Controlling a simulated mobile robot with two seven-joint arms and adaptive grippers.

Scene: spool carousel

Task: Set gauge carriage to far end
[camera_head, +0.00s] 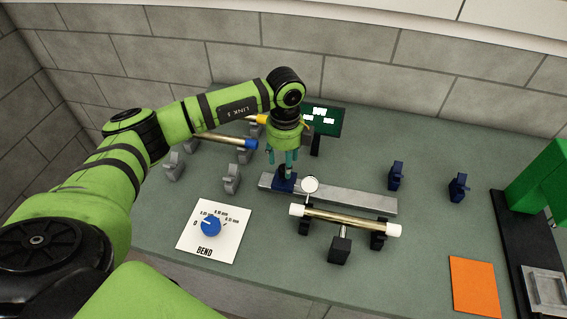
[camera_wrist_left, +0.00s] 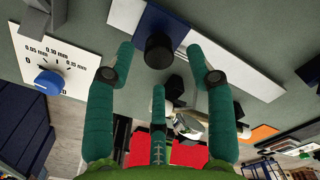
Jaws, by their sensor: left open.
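The gauge carriage is a dark blue block (camera_head: 284,185) with a black knob, at the left end of a pale metal rail (camera_head: 365,201). A round white dial (camera_head: 310,185) sits at its right side. My left gripper (camera_head: 282,163) is just above the carriage, pointing down, and its fingers hide part of it. In the left wrist view the open green fingers (camera_wrist_left: 160,62) are spread around the black knob (camera_wrist_left: 158,51); I cannot tell whether they touch it. The blue block (camera_wrist_left: 172,22) and rail (camera_wrist_left: 245,75) show behind. My right gripper is not in view.
A brass tube (camera_head: 345,218) with white ends lies on black supports in front of the rail. A BEND card with a blue knob (camera_head: 210,226) is front left. An orange mat (camera_head: 475,285) and green press (camera_head: 540,180) are far right.

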